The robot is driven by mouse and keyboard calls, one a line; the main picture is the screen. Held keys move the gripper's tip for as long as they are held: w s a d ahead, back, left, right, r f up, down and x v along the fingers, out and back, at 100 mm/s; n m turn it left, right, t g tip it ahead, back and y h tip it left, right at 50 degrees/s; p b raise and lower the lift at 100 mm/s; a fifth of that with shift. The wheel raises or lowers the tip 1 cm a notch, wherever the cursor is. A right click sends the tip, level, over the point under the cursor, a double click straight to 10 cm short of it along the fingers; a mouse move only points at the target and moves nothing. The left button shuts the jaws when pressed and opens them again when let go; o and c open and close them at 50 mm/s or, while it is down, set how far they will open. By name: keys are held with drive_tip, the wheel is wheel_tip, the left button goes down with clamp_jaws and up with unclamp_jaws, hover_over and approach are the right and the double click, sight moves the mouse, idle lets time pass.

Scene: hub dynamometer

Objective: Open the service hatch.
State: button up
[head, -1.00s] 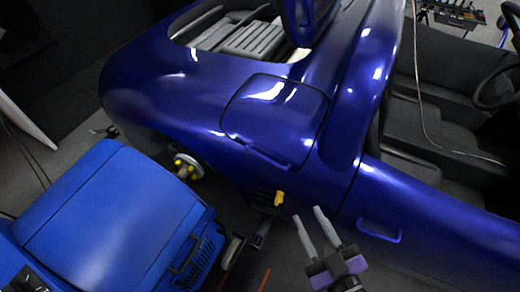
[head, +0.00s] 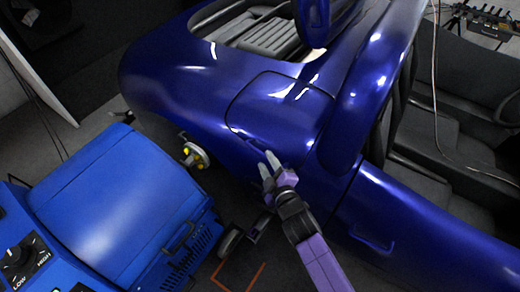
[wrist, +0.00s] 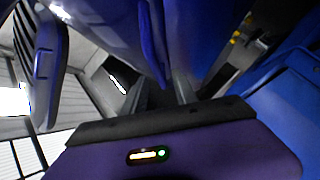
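The service hatch (head: 282,105) is a glossy dark blue panel on the side of the blue car body. It looks closed, with its outline seam flush all round. Its bar handle runs along the lower edge and is largely hidden behind my gripper in the head view. My gripper (head: 268,164), grey-fingered with a purple body, is at that lower edge. The fingers are apart, with a gap between them in the wrist view (wrist: 160,97). A narrow blue bar (wrist: 154,45) shows just beyond the gap. I cannot tell whether the fingers touch it.
A bright blue machine with a control knob (head: 110,195) stands at the left. A wheel hub (head: 194,156) with yellow studs lies between it and the car. The car door with its own handle (head: 372,243) is right of my arm. Some dark floor shows below.

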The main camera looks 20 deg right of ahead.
sight(262, 154)
drive_tip(key=b+x, duration=0.1)
drive_tip(key=x, duration=0.6)
drive_tip(key=shift+b, duration=0.3)
clamp_jaws()
idle(1.1)
